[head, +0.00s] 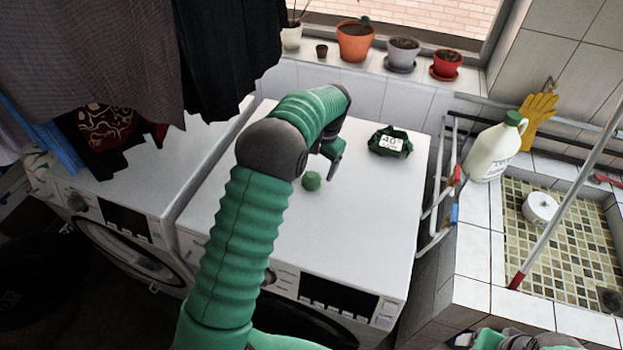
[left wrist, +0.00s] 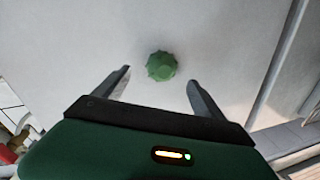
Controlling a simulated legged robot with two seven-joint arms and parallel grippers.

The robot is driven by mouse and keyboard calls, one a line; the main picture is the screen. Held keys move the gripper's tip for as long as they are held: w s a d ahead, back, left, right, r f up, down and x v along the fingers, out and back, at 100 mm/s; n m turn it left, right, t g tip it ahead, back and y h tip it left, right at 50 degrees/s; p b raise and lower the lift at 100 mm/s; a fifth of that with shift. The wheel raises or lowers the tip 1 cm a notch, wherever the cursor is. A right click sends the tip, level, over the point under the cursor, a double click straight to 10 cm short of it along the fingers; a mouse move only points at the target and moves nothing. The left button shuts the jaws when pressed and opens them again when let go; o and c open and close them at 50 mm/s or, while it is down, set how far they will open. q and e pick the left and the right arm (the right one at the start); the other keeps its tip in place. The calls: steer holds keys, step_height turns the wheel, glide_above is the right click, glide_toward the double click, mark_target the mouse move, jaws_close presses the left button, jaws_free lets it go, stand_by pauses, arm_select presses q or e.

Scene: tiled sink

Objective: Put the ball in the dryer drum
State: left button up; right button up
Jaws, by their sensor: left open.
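A small green ball (head: 311,180) rests on the white top of the right-hand machine (head: 375,225). In the left wrist view the ball (left wrist: 161,66) lies ahead of and between the two finger lines. My left gripper (head: 331,165) is open and empty, close above the machine top, just right of the ball in the head view. It also shows in the left wrist view (left wrist: 158,85) with its fingers spread apart. The round door (head: 297,322) at that machine's front is mostly hidden by my left arm, so the drum inside is not visible.
A green packet (head: 390,142) lies on the machine top, right of my gripper. A second machine (head: 130,185) stands left under hanging clothes (head: 105,55). A white jug (head: 495,147) and a tiled sink (head: 560,245) are at the right. Potted plants (head: 355,40) line the sill.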

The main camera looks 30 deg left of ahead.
mark_target(313, 175)
arm_select(q)
steer(key=f+p, duration=0.1)
steer(key=f, duration=0.1)
steer(key=a+f+p, duration=0.1)
steer(key=f, duration=0.4)
steer(key=shift+w+a+f+p, duration=0.15)
steer(key=shift+w+a+p, duration=0.05)
steer(key=shift+a+p, duration=0.2)
steer(key=shift+f, duration=0.25)
steer(key=c, duration=1.5)
